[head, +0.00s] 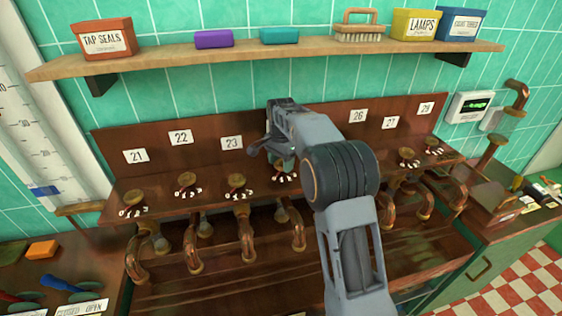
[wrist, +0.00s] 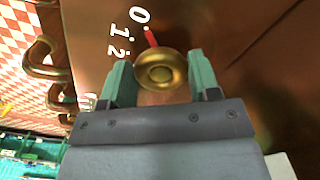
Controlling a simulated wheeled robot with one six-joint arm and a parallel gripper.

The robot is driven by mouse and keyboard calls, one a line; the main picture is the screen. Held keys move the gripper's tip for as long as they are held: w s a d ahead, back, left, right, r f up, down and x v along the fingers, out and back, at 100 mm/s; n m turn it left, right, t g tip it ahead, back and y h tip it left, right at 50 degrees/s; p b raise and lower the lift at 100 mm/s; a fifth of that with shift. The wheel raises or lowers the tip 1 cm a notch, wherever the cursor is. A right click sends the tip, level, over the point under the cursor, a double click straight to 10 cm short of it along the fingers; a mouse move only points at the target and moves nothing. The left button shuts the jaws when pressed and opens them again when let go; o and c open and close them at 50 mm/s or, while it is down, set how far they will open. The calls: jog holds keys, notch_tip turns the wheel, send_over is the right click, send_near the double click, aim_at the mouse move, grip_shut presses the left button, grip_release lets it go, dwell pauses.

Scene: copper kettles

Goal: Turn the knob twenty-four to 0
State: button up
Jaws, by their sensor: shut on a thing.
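Knob twenty-four is a round brass knob (wrist: 161,70) with a red pointer, seen close in the wrist view. Its pointer points up the picture, at the dot beside the white 0. The marks 1, 2 and 3 curve away to the left and down. My gripper (wrist: 161,78) has its two green fingers on either side of the knob and is shut on it. In the head view my gripper (head: 284,163) is over the knob right of plate 23 (head: 232,143); my arm hides this knob's number plate and most of the knob.
Neighbouring knobs stand on the same wooden ledge, such as the one under plate 23 (head: 236,182) and one to the right (head: 406,154). Copper pipes (head: 246,240) hang below the ledge. A wooden shelf (head: 250,50) with boxes runs above.

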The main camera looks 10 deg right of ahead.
aim_at(282, 163)
jog(key=shift+r, duration=0.1)
jog(key=o, duration=0.9)
notch_tip(282, 163, up, 7)
jog(key=shift+d+r, duration=0.1)
jog(key=shift+r, duration=0.1)
dwell(0.4)
